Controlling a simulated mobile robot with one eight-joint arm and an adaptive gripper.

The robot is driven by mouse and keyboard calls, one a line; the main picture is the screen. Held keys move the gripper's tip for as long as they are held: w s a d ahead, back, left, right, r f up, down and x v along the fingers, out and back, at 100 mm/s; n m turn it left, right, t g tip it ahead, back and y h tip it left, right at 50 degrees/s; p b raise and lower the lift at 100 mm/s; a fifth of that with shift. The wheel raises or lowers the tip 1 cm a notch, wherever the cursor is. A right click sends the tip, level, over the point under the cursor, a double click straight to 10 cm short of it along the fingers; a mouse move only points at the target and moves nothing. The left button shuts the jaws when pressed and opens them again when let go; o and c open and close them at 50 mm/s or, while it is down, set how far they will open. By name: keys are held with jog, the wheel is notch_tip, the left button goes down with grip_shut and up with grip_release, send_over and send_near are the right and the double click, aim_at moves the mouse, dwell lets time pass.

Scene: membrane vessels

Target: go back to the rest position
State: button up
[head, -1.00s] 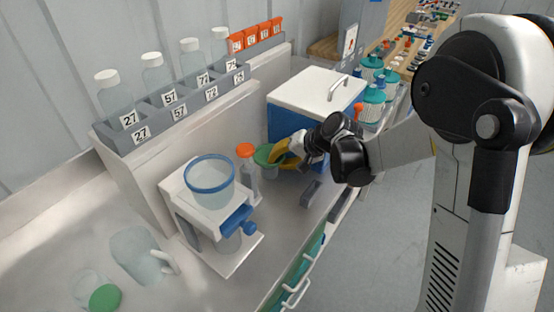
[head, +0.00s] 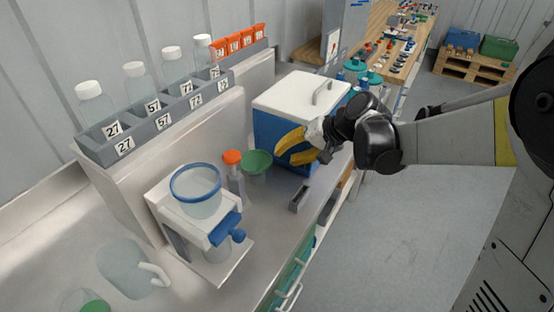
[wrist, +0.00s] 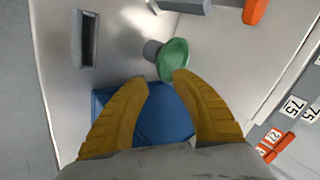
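My gripper (head: 284,154) has two yellow fingers and is in front of the blue cooler box with a white lid (head: 304,96). In the wrist view its fingers (wrist: 160,84) are spread apart with nothing between them. A green funnel-like piece (head: 257,161) stands on the bench just left of my gripper, apart from it. In the wrist view the green piece (wrist: 174,58), with a grey lower part, lies just beyond the fingertips. The blue box (wrist: 165,122) shows between and below the fingers.
An orange-capped bottle (head: 234,172) and a stand with a blue-rimmed vessel (head: 196,184) are left of the gripper. A small dark grey block (head: 299,200) lies near the bench front. Numbered bottles stand in a grey rack (head: 160,122). The floor (head: 400,225) at right is clear.

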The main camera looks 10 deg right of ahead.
jog(key=shift+s+d+r, duration=0.2)
jog(key=shift+d+r, duration=0.05)
jog(key=shift+r, duration=0.1)
jog(key=s+d+r+n+t+h, duration=0.1)
jog(key=s+d+h, duration=0.2)
jog(key=s, duration=0.8)
jog(key=s+d+r+n+t+h, duration=0.1)
jog(key=s+d+h, duration=0.3)
jog(key=s, duration=0.7)
jog(key=shift+d+r, duration=0.5)
jog(key=shift+d, duration=0.5)
